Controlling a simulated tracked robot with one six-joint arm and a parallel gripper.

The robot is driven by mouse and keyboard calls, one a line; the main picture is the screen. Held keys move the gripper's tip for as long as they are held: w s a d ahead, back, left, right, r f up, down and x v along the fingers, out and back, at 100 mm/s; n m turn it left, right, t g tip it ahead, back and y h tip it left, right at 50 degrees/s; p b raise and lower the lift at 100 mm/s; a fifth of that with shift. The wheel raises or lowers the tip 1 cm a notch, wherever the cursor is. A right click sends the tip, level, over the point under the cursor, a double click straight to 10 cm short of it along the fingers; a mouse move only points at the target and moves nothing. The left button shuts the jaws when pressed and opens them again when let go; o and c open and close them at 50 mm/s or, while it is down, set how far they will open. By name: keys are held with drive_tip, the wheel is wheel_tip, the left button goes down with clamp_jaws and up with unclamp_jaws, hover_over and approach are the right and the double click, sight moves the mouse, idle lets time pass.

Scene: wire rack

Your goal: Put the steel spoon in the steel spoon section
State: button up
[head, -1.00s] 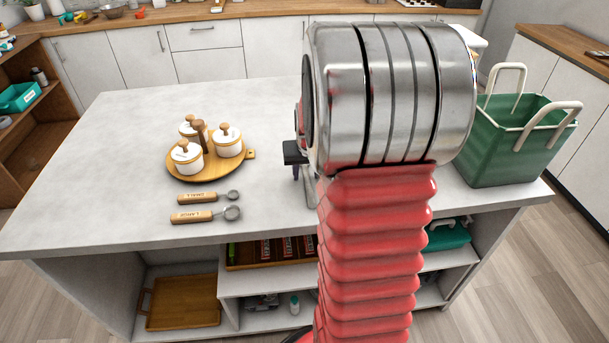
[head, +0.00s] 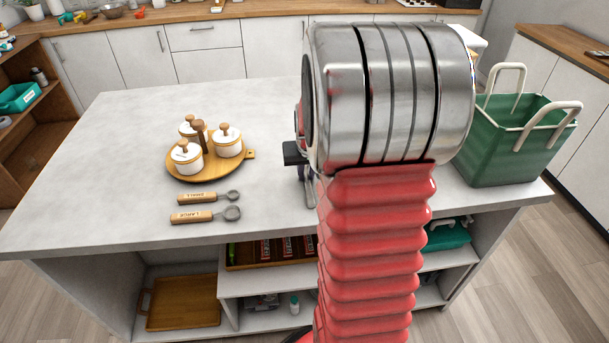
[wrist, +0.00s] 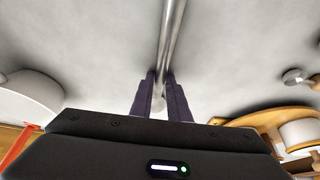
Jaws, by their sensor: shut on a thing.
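A slim steel handle, which looks like the steel spoon's, stands between the two dark fingers of my gripper (wrist: 161,92) in the wrist view. The fingers are shut on this steel spoon (wrist: 172,40), and the handle runs up out of the picture. Its bowl cannot be made out. In the head view my arm hides most of the gripper. A small piece of grey metal (head: 311,192) shows below it, over the counter's front part. I cannot make out a section marked for steel spoons.
Two wooden-handled measuring spoons (head: 192,216) lie on the grey counter (head: 120,165). Lidded white pots stand on a round wooden board (head: 236,168). A green basket (head: 510,150) stands at the right. A wooden tray (head: 240,256) with dark red packs sits on the shelf below.

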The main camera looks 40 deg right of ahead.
sight(306, 176)
clamp_jaws()
wheel_tip(306, 176, up, 10)
drive_tip(key=shift+r, duration=0.15)
idle(0.4)
idle(0.4)
